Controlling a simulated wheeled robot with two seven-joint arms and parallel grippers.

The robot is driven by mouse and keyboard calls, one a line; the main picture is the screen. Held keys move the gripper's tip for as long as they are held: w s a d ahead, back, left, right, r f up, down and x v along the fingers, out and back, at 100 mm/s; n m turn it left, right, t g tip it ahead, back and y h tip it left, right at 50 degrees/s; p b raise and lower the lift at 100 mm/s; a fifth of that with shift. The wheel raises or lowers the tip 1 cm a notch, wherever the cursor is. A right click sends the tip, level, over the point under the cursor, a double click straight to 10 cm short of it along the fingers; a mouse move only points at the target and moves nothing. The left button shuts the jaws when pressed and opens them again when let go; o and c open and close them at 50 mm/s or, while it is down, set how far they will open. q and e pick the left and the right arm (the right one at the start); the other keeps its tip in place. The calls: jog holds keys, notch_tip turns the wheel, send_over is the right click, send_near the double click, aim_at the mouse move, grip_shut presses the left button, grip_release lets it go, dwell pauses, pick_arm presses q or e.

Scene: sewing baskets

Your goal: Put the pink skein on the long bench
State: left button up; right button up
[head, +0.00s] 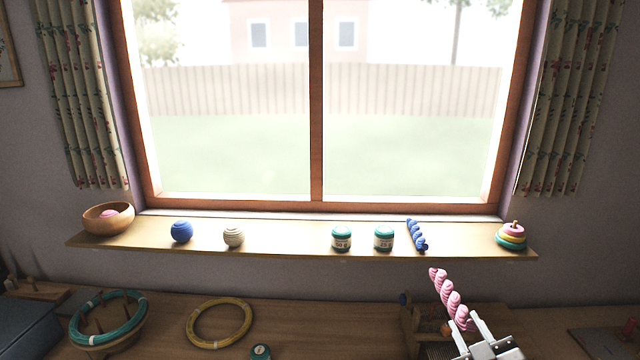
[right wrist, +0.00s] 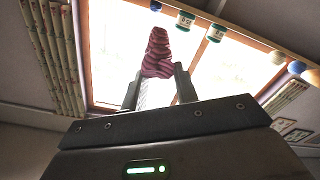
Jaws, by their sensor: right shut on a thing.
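The pink skein (head: 452,299) is a twisted rope-like bundle. My right gripper (head: 470,334) is shut on its lower end, at the lower right of the head view. The skein tilts up and to the left, clear of the surfaces. In the right wrist view the skein (right wrist: 157,52) stands up between the two fingers (right wrist: 159,88). A long wooden surface, which looks like the long bench (head: 165,325), runs along the bottom of the head view below the window shelf. My left gripper is not in view.
The window shelf (head: 290,240) carries a wooden bowl (head: 108,222), blue ball (head: 181,231), cream ball (head: 233,236), two teal-lidded jars, a blue skein (head: 416,236) and stacked rings (head: 511,238). Below lie a yellow hoop (head: 220,301) and teal coil (head: 108,296). Bare wood shows right of the yellow hoop.

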pick_arm(q)
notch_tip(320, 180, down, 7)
jog(key=b, duration=0.5)
pick_arm(e)
jog(key=s+a+f, duration=0.2)
jog(key=a+f, duration=0.3)
jog(key=f, duration=0.5)
jog(key=shift+s+f, duration=0.3)
jog(key=shift+a, duration=0.15)
